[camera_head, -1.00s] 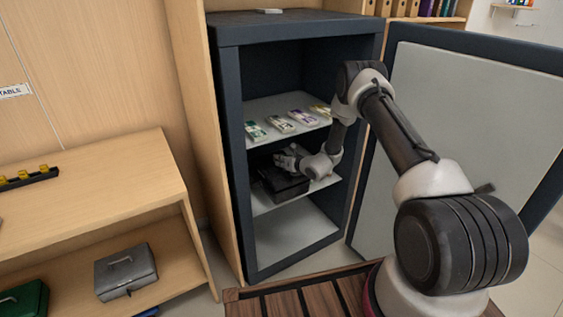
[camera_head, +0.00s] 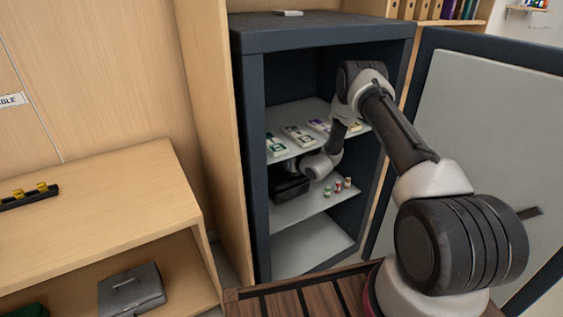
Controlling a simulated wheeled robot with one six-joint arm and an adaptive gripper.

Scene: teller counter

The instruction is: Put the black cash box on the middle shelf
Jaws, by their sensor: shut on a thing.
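The black cash box (camera_head: 290,189) is inside the open dark safe (camera_head: 254,150), at the left of its middle shelf (camera_head: 315,203). It is low over the shelf; I cannot tell whether it rests on it. My gripper (camera_head: 293,169) reaches in under the upper shelf and is shut on the top of the box. The fingers are small and dark, and partly hidden by my wrist and the upper shelf.
Banknote bundles (camera_head: 299,136) lie on the upper shelf (camera_head: 292,112) just above my wrist. The safe door (camera_head: 480,140) stands open at the right. A grey cash box (camera_head: 131,289) sits in the wooden counter (camera_head: 110,200).

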